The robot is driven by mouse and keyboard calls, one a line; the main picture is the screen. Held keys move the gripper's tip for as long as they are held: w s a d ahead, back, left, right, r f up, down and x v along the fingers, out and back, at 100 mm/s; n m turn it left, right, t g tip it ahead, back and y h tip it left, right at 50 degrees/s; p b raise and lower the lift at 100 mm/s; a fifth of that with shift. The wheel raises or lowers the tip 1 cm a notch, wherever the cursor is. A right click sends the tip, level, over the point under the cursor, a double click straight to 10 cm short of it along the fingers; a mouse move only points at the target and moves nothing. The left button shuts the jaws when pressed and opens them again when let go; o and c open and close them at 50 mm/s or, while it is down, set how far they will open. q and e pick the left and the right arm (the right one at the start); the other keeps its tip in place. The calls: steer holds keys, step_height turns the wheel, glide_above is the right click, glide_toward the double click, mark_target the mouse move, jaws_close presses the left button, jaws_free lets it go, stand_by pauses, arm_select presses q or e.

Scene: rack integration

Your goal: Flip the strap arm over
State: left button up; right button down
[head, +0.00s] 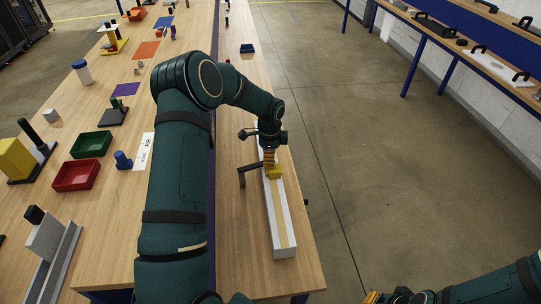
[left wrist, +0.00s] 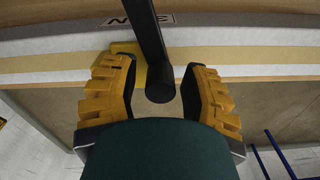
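The strap arm (head: 249,168) is a dark bar reaching left from a yellow block (head: 274,172) on a long pale rail, with a short dark handle at its outer end. In the left wrist view the dark bar (left wrist: 147,32) comes down from the top edge and ends in a round black tip (left wrist: 160,86). My left gripper (head: 269,160) is over the rail by the yellow block. In the left wrist view its yellow fingers (left wrist: 160,88) stand apart on both sides of the tip, with gaps visible. My right gripper (head: 373,297) is partly cut off at the bottom edge.
The pale rail (head: 285,240) with a tan stripe lies along the narrow right bench. Red (head: 77,175) and green (head: 91,145) trays stand on the left bench. Floor right of the bench is clear.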

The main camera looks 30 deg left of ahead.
arm_select(q)
steer(key=shift+o, duration=0.2)
steer(key=shift+r, duration=0.1)
steer(key=shift+w+r, duration=0.1)
steer(key=shift+r, duration=0.15)
step_height(320, 180, up, 12)
steer(key=shift+f, duration=0.25)
